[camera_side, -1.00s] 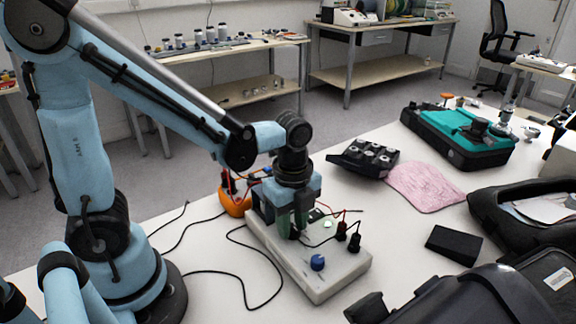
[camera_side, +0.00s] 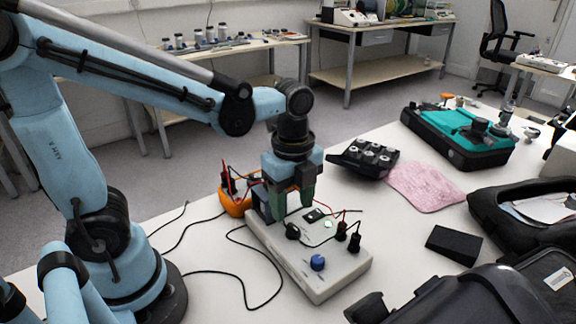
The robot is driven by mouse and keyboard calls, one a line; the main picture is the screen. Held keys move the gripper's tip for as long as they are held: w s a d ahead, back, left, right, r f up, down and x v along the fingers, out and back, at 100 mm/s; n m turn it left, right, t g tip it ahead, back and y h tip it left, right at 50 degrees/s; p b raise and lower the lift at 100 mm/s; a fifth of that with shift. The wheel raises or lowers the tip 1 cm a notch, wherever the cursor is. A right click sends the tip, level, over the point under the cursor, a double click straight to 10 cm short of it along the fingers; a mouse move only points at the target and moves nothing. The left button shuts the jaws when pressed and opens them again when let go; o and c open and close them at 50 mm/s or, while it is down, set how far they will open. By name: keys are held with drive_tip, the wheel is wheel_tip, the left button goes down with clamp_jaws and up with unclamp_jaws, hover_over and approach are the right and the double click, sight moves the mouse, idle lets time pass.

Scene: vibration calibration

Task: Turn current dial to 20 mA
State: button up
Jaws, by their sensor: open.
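A pale grey instrument box (camera_side: 325,284) lies on the white table. On its top are a blue dial (camera_side: 317,262) near the front end and a black dial (camera_side: 293,231) further back. I cannot tell which is the current dial, and no scale can be read. A small green-lit display (camera_side: 328,224) is too small to read. My gripper (camera_side: 292,208) points down above the back part of the box, with its greenish fingers open and empty. The fingertips are just above and behind the black dial, apparently clear of it. The blue dial stands untouched.
Black plugs (camera_side: 354,242) with red and black wires stand on the box's right side. An orange meter (camera_side: 235,200) is behind my gripper. A black cable (camera_side: 240,277) loops left of the box. A black wedge (camera_side: 454,244) and pink cloth (camera_side: 425,187) lie to the right.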

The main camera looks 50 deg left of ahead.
sight(292, 225)
wheel_tip(292, 225, up, 7)
idle(0.4)
drive_tip(key=shift+f, duration=0.25)
drive_tip(key=shift+f, duration=5.9)
